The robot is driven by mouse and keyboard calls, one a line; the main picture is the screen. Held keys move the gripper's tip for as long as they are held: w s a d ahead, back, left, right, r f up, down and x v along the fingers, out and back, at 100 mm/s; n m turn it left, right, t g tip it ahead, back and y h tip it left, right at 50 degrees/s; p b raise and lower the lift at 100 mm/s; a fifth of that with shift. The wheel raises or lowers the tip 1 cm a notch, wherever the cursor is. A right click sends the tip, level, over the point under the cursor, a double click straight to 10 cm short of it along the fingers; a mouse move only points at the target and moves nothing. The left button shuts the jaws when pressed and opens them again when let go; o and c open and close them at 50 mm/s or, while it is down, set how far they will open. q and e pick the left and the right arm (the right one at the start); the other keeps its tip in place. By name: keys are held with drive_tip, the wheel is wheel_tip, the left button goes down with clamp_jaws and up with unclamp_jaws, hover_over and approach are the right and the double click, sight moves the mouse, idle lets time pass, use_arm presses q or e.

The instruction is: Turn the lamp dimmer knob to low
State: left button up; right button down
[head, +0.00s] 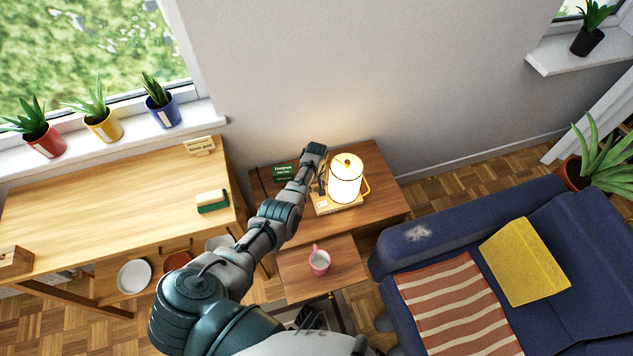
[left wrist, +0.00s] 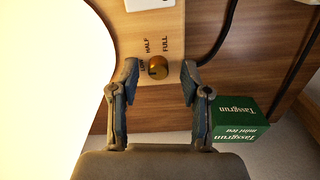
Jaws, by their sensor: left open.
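The lit lamp (head: 345,180) stands on a wooden base (head: 338,208) on the small side table. The lamp glows bright white at the left of the left wrist view (left wrist: 45,80). The brass dimmer knob (left wrist: 158,67) sits on the base, with LOW, HALF and FULL printed around it. I cannot tell its exact setting. My left gripper (left wrist: 160,72) is open, with one fingertip on each side of the knob; contact is not clear. In the head view my left gripper (head: 318,168) is beside the lamp and hides the knob. My right gripper is not in view.
A green tea box (left wrist: 238,118) stands close beside my left gripper. A dark cable (left wrist: 220,38) runs past the knob's base. A pink mug (head: 319,261) stands on the lower shelf. The blue sofa (head: 400,245) is to the right, the wooden desk (head: 110,215) left.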

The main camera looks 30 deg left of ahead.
sight(317, 187)
use_arm(q)
wheel_tip(317, 187, up, 12)
drive_tip(key=shift+f, duration=0.2)
idle(0.6)
